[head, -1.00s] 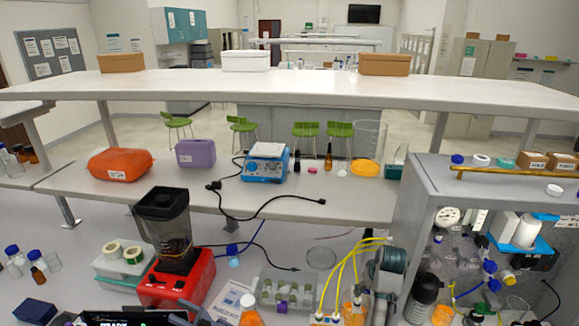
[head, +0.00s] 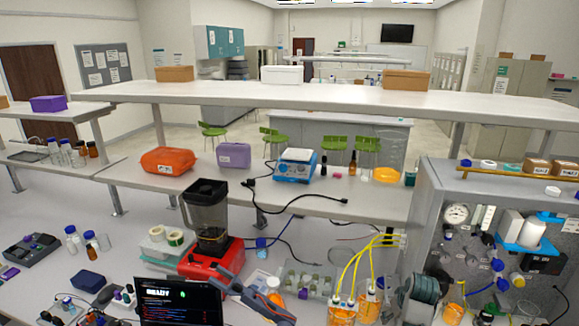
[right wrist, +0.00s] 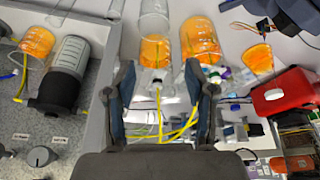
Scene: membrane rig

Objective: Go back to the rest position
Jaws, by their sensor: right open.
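My right gripper (head: 254,297) is at the lower middle of the head view, above the front bench and beside a laptop (head: 180,302) whose screen reads READY. In the right wrist view its two fingers (right wrist: 159,78) stand wide apart with nothing between them. Beyond the fingers, yellow tubes (right wrist: 159,112) run to vessels with orange liquid (right wrist: 196,38); they look apart from the fingers. My left gripper is not in view.
Right of the gripper stand a rack of small vials (head: 306,281), orange-filled vessels (head: 341,311) with yellow tubes and a grey motor-like unit (head: 420,291). A red-based blender (head: 209,261) stands behind it. A grey panel cabinet (head: 437,215) bounds the right side.

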